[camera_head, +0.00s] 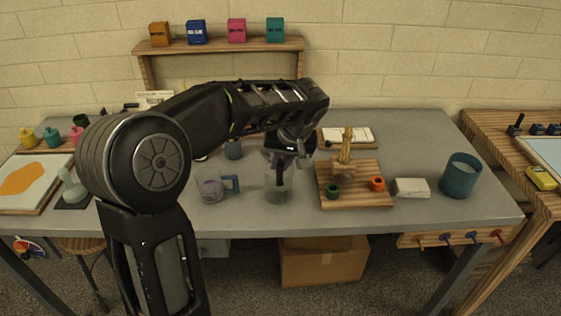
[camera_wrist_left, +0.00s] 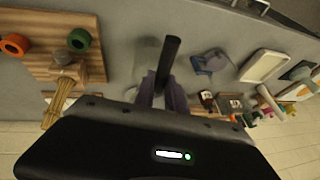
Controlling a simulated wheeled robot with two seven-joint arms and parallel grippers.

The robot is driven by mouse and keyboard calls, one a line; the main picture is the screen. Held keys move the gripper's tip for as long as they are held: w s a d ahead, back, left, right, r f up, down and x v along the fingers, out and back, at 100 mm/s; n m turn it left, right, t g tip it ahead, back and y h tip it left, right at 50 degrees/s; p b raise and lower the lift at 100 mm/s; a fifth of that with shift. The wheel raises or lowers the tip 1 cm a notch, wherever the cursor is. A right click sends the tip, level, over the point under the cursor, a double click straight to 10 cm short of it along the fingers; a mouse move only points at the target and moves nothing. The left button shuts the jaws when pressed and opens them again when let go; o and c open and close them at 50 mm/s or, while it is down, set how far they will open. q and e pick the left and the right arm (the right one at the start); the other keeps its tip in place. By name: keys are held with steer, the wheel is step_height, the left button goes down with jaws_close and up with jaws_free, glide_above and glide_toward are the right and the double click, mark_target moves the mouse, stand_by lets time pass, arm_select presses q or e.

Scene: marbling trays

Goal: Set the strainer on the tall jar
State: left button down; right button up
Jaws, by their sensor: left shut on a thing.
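My left gripper (camera_head: 284,163) hangs over the middle of the table, shut on a dark rod-like handle, which I take to be the strainer's (camera_head: 280,178). In the left wrist view the dark handle (camera_wrist_left: 168,62) sticks out from between the purple-grey fingers (camera_wrist_left: 162,98). The strainer's mesh cannot be made out. A clear glass jar (camera_head: 279,191), seemingly the tall jar, stands on the table below and behind the handle in the picture. It shows faintly in the left wrist view (camera_wrist_left: 146,54). Whether strainer and jar touch, I cannot tell. My right gripper is not in view.
A wooden board (camera_head: 352,197) with green and orange rings and a whisk-like bundle (camera_head: 346,146) is to the right. Beyond are a white block (camera_head: 411,188) and a teal cup (camera_head: 460,176).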

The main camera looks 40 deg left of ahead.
arm_select(q)
steer(key=shift+f+b, duration=1.85)
steer(key=shift+f, duration=0.4)
steer(key=c, duration=1.3)
jaws_free()
steer(key=shift+r, duration=0.1)
steer(key=v, duration=0.7)
steer(key=shift+d+r+b, duration=0.2)
steer(key=shift+r+b, duration=0.1)
steer(key=shift+b, duration=0.05)
steer(key=shift+s, duration=0.1)
